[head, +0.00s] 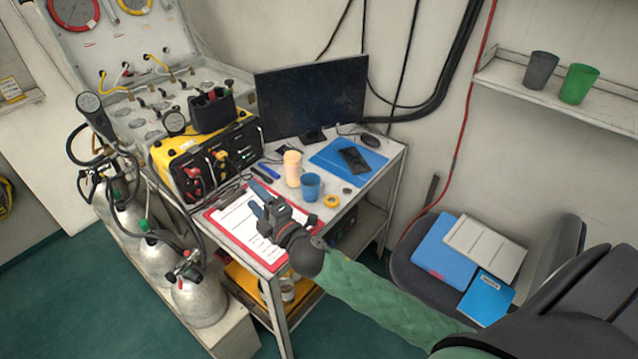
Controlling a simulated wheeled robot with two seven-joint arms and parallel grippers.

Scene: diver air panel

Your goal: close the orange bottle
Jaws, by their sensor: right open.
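A pale orange bottle (293,169) stands upright on the small table, in front of the monitor. Its top looks paler, and I cannot tell whether a cap sits on it. A yellow-orange ring-like piece (331,201) lies on the table to the right; it is too small to tell whether it is a cap or a roll of tape. My right gripper (257,201) is open and empty over the clipboard, to the lower left of the bottle and apart from it. My left gripper is out of view.
A blue cup (311,187) stands just right of the bottle. The red clipboard (300,240) covers the table's front. A yellow panel unit (207,157) stands at the left, a monitor (312,97) behind. A blue folder (335,162) with a dark phone lies at the right.

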